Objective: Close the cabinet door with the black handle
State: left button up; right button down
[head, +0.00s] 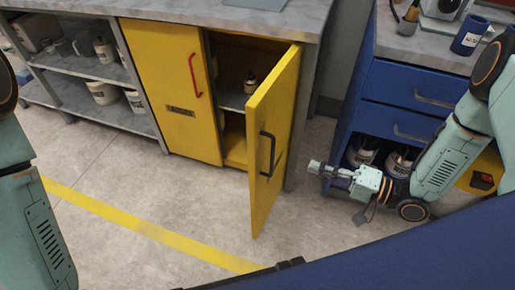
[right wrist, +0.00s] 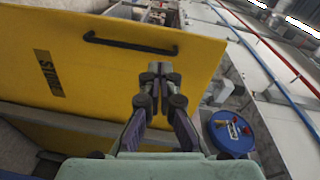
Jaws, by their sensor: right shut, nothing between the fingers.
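The yellow cabinet door with the black handle (head: 260,200) stands wide open, swung out from the cabinet toward me. Its black handle (head: 267,153) is on the face turned to the right. My right gripper (head: 314,166) is shut and empty, to the right of the door and apart from the handle in the head view. In the right wrist view the shut fingers (right wrist: 156,74) show in front of the yellow door panel (right wrist: 90,75), with the black handle (right wrist: 130,45) above and to their left. Whether they touch the door cannot be told. My left gripper is out of view.
The other yellow door, with a red handle (head: 194,75), is shut. A small container (head: 250,83) stands on the shelf inside. A blue drawer unit (head: 405,90) is at right, with buckets (head: 363,152) below. Floor left of the open door is clear.

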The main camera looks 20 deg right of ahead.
jog(key=r+m, duration=0.1)
jog(key=r, duration=0.1)
jog(key=b, duration=0.4)
send_near(256, 144)
jog(key=shift+y, duration=0.3)
jog(key=x, duration=0.5)
jog(key=shift+f, duration=0.2)
jog(key=shift+x, duration=0.95)
jog(key=shift+d+r, duration=0.1)
jog(key=shift+w+m, duration=0.1)
jog(key=shift+m, duration=0.2)
